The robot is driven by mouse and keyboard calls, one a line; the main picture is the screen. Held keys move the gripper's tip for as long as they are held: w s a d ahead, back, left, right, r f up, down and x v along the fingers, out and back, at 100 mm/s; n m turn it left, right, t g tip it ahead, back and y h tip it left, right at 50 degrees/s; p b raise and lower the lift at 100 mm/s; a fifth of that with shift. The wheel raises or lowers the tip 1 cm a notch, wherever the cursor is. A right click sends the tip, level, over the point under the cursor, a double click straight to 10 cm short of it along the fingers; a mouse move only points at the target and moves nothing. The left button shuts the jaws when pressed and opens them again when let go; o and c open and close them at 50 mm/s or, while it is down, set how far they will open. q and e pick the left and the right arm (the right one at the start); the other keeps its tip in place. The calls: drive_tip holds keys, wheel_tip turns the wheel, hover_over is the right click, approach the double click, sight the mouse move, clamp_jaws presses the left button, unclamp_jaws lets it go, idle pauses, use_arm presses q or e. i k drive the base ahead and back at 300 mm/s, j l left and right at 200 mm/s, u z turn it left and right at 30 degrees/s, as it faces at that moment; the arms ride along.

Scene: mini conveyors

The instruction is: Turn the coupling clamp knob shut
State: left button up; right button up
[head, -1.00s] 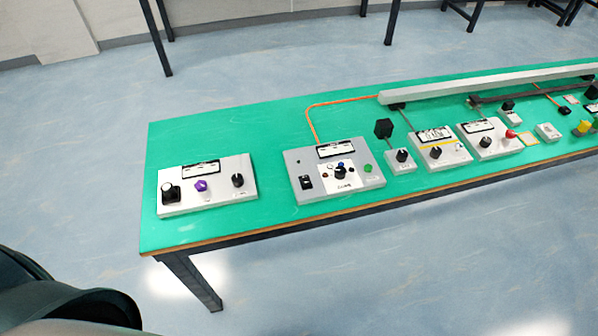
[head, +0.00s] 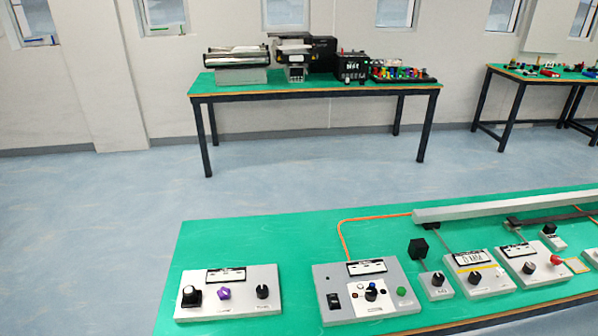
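No gripper shows in the head view. I cannot tell which knob is the coupling clamp knob, as the labels are too small to read. The left grey panel (head: 254,307) on the near green table carries a large black knob (head: 191,296), a purple lobed knob (head: 224,294) and a smaller black knob (head: 262,291). More black knobs (head: 474,278) sit on boxes to the right.
A grey rail (head: 500,207) runs along the near table (head: 215,240), with an orange cable at its left end. A far table (head: 313,91) holds conveyor-like machines and a black box. Another table stands at right. Blue floor between them is clear.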

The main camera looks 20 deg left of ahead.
sight(223, 293)
drive_tip(key=u, duration=1.3)
